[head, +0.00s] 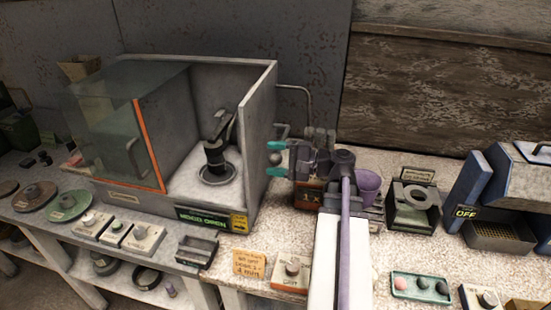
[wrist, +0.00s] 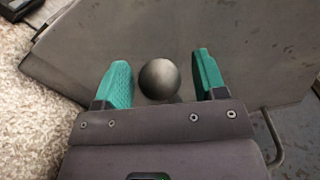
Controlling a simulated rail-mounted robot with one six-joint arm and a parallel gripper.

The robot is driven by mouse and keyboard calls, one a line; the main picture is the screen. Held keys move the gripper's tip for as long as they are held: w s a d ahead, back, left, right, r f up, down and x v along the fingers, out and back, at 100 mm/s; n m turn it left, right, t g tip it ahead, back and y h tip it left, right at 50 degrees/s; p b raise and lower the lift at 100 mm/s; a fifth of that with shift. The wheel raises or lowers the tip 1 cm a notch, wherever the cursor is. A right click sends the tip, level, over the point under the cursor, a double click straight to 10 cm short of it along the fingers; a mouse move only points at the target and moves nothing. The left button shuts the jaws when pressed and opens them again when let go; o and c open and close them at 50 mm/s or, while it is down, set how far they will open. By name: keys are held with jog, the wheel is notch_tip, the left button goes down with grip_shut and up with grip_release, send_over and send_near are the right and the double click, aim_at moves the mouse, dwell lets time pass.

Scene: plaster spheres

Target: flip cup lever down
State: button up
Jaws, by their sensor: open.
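A grey ball knob (wrist: 159,79) is between the two teal fingers of my gripper (wrist: 160,72) in the wrist view, with a gap on each side. In the head view, my gripper (head: 275,158) is open beside the right side panel of a grey cabinet. The knob (head: 274,159) shows there small and dark between the fingertips. Its stem is mostly hidden, so I cannot tell the lever's tilt. A black stand with a cup-like body (head: 215,157) is inside the cabinet.
The cabinet (head: 263,110) has a glass door with an orange edge (head: 149,145), and a bent pipe (head: 307,98) at its right. A purple cup (head: 368,186) is near my wrist. A tray of small balls (head: 420,286) and a blue machine (head: 515,180) stand right.

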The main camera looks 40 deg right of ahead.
jog(key=v, duration=1.1)
